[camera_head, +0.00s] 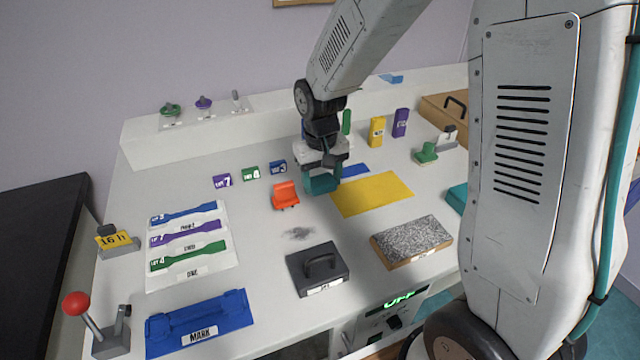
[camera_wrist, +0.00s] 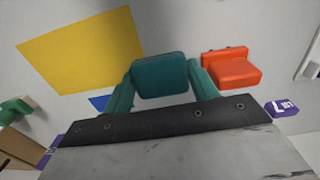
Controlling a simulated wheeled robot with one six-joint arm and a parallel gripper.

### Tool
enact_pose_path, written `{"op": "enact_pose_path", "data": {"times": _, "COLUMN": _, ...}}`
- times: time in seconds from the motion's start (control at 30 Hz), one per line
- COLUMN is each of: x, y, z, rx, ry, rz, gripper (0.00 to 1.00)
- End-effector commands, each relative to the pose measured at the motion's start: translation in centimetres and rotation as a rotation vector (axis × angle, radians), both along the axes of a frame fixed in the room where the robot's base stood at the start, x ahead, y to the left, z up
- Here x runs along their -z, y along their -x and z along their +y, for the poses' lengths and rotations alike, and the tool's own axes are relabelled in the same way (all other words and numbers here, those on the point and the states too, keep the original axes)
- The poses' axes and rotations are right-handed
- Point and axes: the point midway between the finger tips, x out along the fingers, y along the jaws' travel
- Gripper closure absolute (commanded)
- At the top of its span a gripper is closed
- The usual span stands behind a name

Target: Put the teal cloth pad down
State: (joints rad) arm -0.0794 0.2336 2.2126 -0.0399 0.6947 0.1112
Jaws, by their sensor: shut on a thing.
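The teal cloth pad (camera_head: 320,183) is in my gripper (camera_head: 323,172), over the white bench between the orange block and the yellow mat. In the wrist view, the teal pad (camera_wrist: 160,75) sits between the two teal fingers of my gripper (camera_wrist: 161,88), which is shut on it. I cannot tell whether the pad's underside touches the bench.
The orange block (camera_head: 285,195) stands close by, left of the pad. The yellow mat (camera_head: 372,193) lies flat to the right, with a blue piece (camera_head: 354,170) behind it. In front are a dark handled block (camera_head: 318,270) and a speckled block (camera_head: 412,241). A grey smudge (camera_head: 298,233) marks bare bench.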

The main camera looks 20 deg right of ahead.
Motion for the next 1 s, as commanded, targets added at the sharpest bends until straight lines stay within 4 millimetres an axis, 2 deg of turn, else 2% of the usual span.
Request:
{"op": "enact_pose_path", "data": {"times": 0.03, "x": 1.2, "y": 0.3, "z": 0.0, "rx": -0.001, "ry": 0.001, "rz": 0.008, "gripper": 0.71}}
{"op": "enact_pose_path", "data": {"times": 0.17, "x": 2.6, "y": 0.2, "z": 0.0, "rx": -0.001, "ry": 0.000, "rz": 0.005, "gripper": 0.71}}
{"op": "enact_pose_path", "data": {"times": 0.7, "x": 3.5, "y": 0.2, "z": 0.0, "rx": -0.001, "ry": 0.000, "rz": 0.003, "gripper": 0.71}}
{"op": "enact_pose_path", "data": {"times": 0.73, "x": 3.6, "y": 0.2, "z": 0.0, "rx": -0.001, "ry": 0.000, "rz": 0.003, "gripper": 0.39}}
{"op": "enact_pose_path", "data": {"times": 0.8, "x": 3.5, "y": 0.2, "z": 0.0, "rx": -0.001, "ry": 0.000, "rz": 0.002, "gripper": 0.20}}
{"op": "enact_pose_path", "data": {"times": 1.0, "x": 3.5, "y": 0.2, "z": 0.0, "rx": -0.001, "ry": 0.000, "rz": 0.002, "gripper": 0.20}}
